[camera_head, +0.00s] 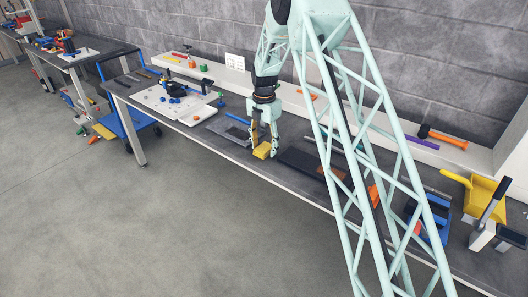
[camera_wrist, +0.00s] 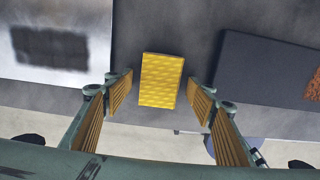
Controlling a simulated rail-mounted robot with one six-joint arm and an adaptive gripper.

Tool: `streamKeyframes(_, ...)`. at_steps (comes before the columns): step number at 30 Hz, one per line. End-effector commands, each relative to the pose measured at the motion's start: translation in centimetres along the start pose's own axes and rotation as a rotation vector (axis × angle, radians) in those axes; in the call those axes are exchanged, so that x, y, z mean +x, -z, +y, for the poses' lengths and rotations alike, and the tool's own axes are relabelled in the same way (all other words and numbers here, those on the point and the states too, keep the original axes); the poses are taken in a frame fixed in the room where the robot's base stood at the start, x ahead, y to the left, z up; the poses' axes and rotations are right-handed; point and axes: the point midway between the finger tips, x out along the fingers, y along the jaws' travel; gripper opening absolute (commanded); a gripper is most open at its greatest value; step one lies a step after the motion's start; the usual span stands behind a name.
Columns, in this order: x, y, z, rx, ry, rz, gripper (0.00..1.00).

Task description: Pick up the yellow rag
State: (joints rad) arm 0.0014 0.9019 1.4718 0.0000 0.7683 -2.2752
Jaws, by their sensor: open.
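The yellow rag (camera_wrist: 161,82) is a small textured rectangular block shape on the dark bench top. In the wrist view it shows just beyond and between the fingertips of my gripper (camera_wrist: 161,90), with a gap on each side. In the head view the rag (camera_head: 262,150) lies on the bench under my gripper (camera_head: 264,143), whose open fingers point down on either side of it. Part of the rag's back is hidden by the fingers in the head view.
A grey metal plate with a dark patch (camera_wrist: 90,20) lies left of the rag. A dark board (camera_wrist: 262,70) lies to the right. The bench's front edge is close to the rag. A blue vise-like tool (camera_head: 432,218) and a yellow dustpan (camera_head: 480,195) stand farther right.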

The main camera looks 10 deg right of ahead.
Motion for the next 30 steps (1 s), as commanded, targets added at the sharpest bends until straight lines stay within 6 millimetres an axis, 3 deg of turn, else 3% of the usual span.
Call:
streamKeyframes(15,-0.01,-0.01,0.01,0.0,0.0,0.0,0.51)
streamKeyframes(24,-0.01,-0.01,0.01,0.0,0.0,0.0,0.27)
streamKeyframes(30,-0.01,-0.01,0.01,0.0,0.0,0.0,0.27)
